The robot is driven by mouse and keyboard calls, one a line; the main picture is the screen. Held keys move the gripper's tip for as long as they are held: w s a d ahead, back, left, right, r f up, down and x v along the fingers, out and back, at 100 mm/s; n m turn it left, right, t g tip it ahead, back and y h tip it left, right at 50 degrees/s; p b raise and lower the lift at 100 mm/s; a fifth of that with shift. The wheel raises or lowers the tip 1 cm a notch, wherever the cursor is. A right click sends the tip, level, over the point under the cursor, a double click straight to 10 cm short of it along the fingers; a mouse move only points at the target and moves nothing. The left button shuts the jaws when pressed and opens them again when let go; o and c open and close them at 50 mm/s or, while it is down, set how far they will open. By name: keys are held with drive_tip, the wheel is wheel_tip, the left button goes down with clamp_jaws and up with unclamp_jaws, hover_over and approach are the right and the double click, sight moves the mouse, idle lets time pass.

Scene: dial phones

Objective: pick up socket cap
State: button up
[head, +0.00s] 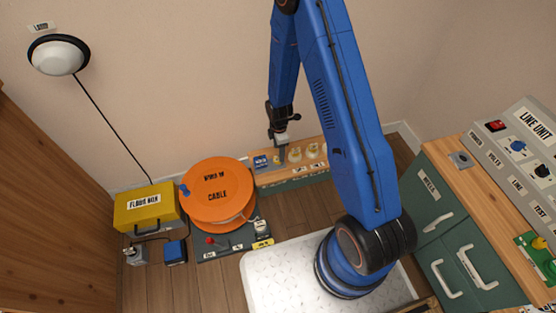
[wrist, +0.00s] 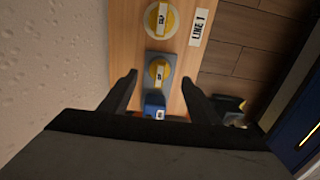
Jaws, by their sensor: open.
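A wooden ledge (wrist: 125,35) carries round yellow caps with white labels, too small to read surely. One yellow cap (wrist: 158,72) sits on a grey plate beside a blue block (wrist: 154,104). Another yellow cap (wrist: 160,20) on a pale round base lies farther along. I cannot tell which is the socket cap. My gripper (wrist: 159,80) is open and empty, its fingers on either side of the grey plate. In the head view my gripper (head: 281,152) points down over the ledge, by the blue block (head: 260,161).
An orange cable reel (head: 216,190) and a yellow box (head: 146,207) stand left of the ledge (head: 285,177). A wall rises close behind it. A green cabinet (head: 430,205) with a line unit (head: 520,140) stands right. A "LINE 1" label (wrist: 200,27) is on the ledge's edge.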

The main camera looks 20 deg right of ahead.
drive_tip(key=shift+a+f, duration=0.2)
drive_tip(key=shift+f, duration=2.4)
drive_tip(key=shift+c, duration=0.7)
drive_tip(key=c, duration=1.1)
drive_tip(key=shift+r, duration=0.1)
drive_tip(key=shift+c, duration=0.2)
